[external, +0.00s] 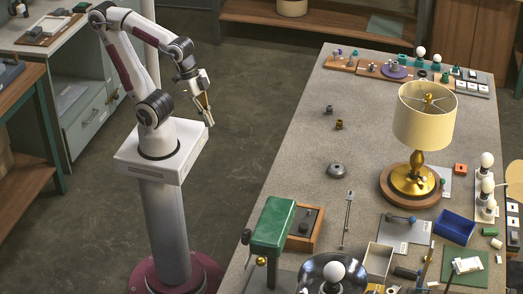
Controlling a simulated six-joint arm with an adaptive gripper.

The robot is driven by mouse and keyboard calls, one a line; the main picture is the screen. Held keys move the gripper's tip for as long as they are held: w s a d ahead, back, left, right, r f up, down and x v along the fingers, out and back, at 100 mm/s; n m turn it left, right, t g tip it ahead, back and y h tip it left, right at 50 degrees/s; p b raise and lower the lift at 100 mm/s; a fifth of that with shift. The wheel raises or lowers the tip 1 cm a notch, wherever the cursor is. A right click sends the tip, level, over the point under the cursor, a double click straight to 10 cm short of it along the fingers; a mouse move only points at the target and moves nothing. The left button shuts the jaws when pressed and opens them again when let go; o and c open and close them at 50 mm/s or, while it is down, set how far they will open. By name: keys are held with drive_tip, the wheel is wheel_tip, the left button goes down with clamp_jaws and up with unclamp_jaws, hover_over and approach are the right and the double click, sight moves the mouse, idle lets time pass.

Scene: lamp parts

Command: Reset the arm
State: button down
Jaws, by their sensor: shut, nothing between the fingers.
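My gripper (207,117) shows in the external view at the end of my folded arm. It hangs in the air above the floor, left of the long grey workbench, and points downward. Its fingers look close together and hold nothing. It touches nothing. A brass lamp (415,170) with a cream shade (424,115) stands upright on a round wooden base toward the right of the bench, far from my gripper.
The grey workbench (290,170) carries small sockets (339,124), a grey dome (337,170), a green press-like tool (272,228), a blue tray (454,228) and several bulbs. The bench's left middle is bare. A cabinet (85,115) stands behind my arm at left.

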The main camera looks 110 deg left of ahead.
drive_tip(key=shift+s+a+r+n+t+y, duration=0.15)
drive_tip(key=shift+a+r+n+t, duration=0.15)
drive_tip(key=shift+a+r, duration=0.35)
drive_tip(key=shift+w+a+r+n+t+y, duration=0.1)
drive_tip(key=shift+a+r+n+t, duration=0.25)
drive_tip(key=shift+a, duration=0.45)
drive_tip(key=shift+s+a+r+n+t+y, duration=0.15)
drive_tip(key=shift+a+r+n, duration=0.35)
drive_tip(key=shift+a, duration=0.25)
